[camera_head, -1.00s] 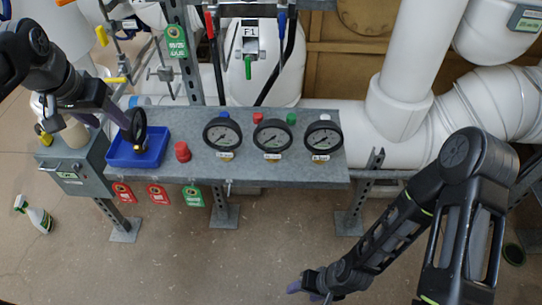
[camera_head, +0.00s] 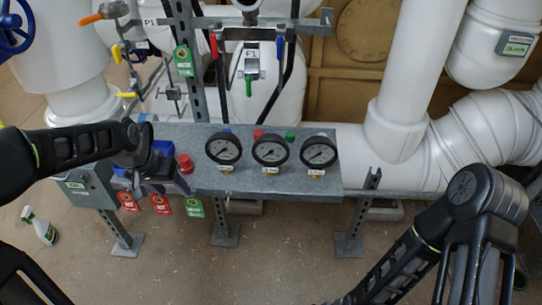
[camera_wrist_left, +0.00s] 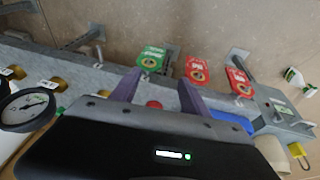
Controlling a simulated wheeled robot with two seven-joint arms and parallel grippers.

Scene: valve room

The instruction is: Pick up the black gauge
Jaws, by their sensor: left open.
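One gauge also shows at the left edge of the left wrist view (camera_wrist_left: 25,108). My left gripper (camera_head: 163,180) is open over the shelf's left end, left of these gauges. In the left wrist view its purple fingers (camera_wrist_left: 157,92) stand apart, with no gauge seen between them. The blue tray (camera_wrist_left: 228,119) is largely hidden by my left gripper in the head view. My right gripper is out of view.
A red knob (camera_head: 185,163) stands on the shelf (camera_head: 250,181) close to the left gripper. Red and green tags (camera_head: 161,204) hang from the front edge. A grey box (camera_head: 88,187) is at the left end. Pipes and a post rise behind.

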